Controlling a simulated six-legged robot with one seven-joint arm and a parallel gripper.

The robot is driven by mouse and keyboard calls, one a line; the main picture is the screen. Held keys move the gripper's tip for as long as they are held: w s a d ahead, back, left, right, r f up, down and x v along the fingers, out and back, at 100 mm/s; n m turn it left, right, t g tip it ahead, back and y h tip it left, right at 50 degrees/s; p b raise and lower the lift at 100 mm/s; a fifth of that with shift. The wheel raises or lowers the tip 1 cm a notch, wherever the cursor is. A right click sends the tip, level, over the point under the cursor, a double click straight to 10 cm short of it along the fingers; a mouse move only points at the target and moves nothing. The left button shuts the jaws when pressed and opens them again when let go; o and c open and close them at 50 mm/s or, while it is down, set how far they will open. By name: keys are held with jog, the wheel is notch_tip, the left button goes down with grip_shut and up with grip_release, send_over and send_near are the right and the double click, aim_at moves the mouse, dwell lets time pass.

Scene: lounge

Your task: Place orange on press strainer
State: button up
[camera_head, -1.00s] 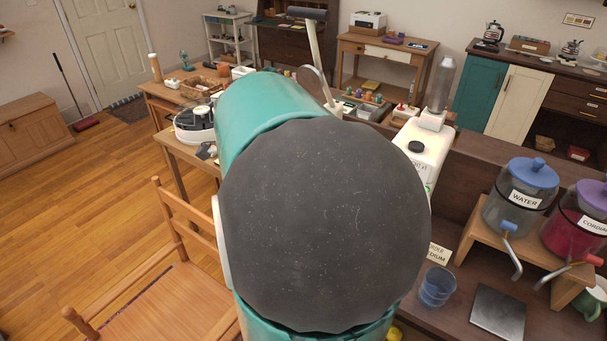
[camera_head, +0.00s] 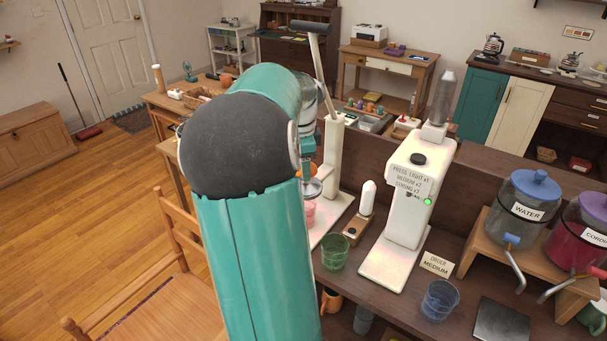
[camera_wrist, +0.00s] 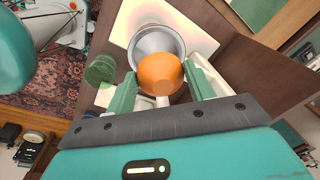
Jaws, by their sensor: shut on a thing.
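The orange (camera_wrist: 160,74) sits between the two green fingers of my gripper (camera_wrist: 160,70), which is shut on it. In the wrist view the orange overlaps the near part of the round grey metal press strainer (camera_wrist: 150,42). I cannot tell whether the orange touches it. In the head view a sliver of the orange (camera_head: 308,170) shows just above the strainer's metal (camera_head: 312,187) at the juice press (camera_head: 333,160). My teal arm hides most of the gripper there. A pink cup (camera_head: 309,213) stands below the strainer.
A green glass (camera_head: 334,253) stands in front of the press. A white blender-like machine (camera_head: 408,190) and a blue glass (camera_head: 438,300) stand to the right. Water (camera_head: 520,203) and cordial (camera_head: 580,225) dispensers stand farther right. A wooden chair (camera_head: 150,300) is at the left.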

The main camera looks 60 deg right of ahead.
jog(key=shift+f, duration=1.75)
jog(key=shift+f, duration=0.4)
jog(key=shift+f, duration=0.25)
jog(key=o, duration=1)
jog(key=shift+f, duration=0.15)
jog(key=shift+o, duration=0.2)
jog(key=shift+a, duration=0.1)
jog(key=shift+s, duration=0.1)
jog(key=r, duration=0.9)
jog(key=shift+a, duration=0.35)
